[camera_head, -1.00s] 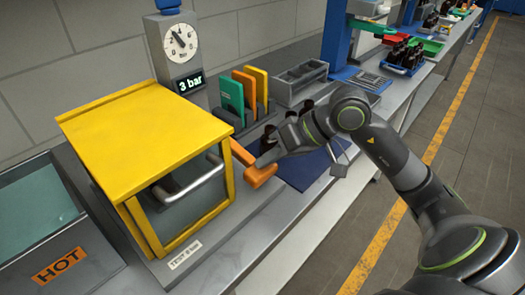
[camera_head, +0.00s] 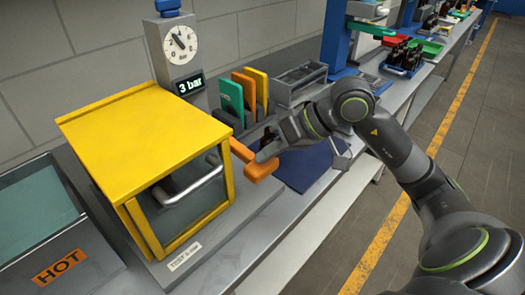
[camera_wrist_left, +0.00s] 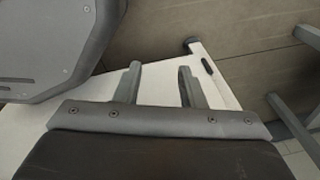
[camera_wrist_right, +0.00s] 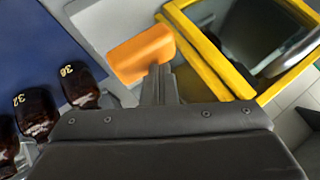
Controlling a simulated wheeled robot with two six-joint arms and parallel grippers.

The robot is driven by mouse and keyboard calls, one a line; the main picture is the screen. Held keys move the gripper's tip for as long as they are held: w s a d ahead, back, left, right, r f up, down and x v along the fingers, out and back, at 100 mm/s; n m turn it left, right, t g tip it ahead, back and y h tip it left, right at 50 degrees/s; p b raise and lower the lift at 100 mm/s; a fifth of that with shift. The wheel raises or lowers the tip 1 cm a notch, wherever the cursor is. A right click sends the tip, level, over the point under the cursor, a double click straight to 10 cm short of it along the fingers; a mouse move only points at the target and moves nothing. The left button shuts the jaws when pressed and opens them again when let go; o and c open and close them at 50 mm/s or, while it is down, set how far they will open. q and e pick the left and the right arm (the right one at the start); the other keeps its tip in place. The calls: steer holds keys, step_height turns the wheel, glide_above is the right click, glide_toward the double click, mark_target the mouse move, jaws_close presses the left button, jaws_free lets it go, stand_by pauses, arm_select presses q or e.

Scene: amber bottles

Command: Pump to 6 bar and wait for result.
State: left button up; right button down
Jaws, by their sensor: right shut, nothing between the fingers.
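The yellow test box (camera_head: 140,130) stands on the bench with a glass front and a grey handle (camera_head: 190,185). The orange pump lever (camera_head: 250,160) sticks out at the box's right side; it also shows in the right wrist view (camera_wrist_right: 140,54). My right gripper (camera_head: 262,157) is shut and empty, with its fingertips at the orange lever's end; in the right wrist view the closed fingers (camera_wrist_right: 158,72) reach the lever's edge. The gauge (camera_head: 180,40) stands behind the box, and its display (camera_head: 190,84) reads 3 bar. My left gripper (camera_wrist_left: 160,82) is open and empty.
Coloured folders (camera_head: 245,92) and a grey bin (camera_head: 300,82) stand behind. A tank labelled HOT (camera_head: 60,265) is at the left.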

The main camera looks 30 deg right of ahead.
steer(key=shift+r, duration=2.05)
step_height(320, 180, up, 5)
steer(key=shift+p, duration=0.9)
